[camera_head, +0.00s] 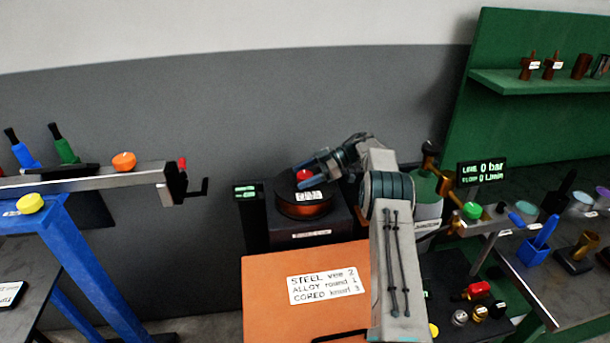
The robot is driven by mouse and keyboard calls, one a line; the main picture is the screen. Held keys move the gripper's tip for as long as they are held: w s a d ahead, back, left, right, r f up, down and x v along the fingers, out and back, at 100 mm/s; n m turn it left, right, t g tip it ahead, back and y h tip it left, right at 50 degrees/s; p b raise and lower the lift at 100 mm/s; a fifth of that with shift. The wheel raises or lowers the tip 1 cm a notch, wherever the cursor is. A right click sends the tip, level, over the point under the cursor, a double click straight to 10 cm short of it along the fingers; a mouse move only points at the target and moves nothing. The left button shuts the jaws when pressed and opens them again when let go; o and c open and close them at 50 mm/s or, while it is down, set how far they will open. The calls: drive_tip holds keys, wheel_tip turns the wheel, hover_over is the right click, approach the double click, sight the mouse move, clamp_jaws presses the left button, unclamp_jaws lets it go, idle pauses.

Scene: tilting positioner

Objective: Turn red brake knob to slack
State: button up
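The red brake knob (304,175) sits on top of the dark wire spool (305,208), which has a copper-coloured band and a small white label. My gripper (309,174) reaches in from the right, with its bluish fingers apart and the knob between or just beside them. The fingers partly cover the knob. I cannot tell whether they touch it. The knob's pointer and its slack marking are too small to read.
An orange panel (270,290) with a wire list stands in front of the spool. A metal beam (90,182) on a blue stand is at the left. A gas bottle (428,205) and a lit flow display (481,172) are to the right.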

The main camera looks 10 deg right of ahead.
sight(307, 174)
drive_tip(key=shift+d+r+b, duration=0.1)
drive_tip(key=shift+d+b, duration=0.2)
drive_tip(key=shift+d, duration=0.25)
drive_tip(key=b+v, duration=0.1)
drive_tip(key=v, duration=0.3)
drive_tip(key=shift+d, duration=0.15)
drive_tip(key=shift+v, duration=1.1)
drive_tip(key=shift+r, duration=0.15)
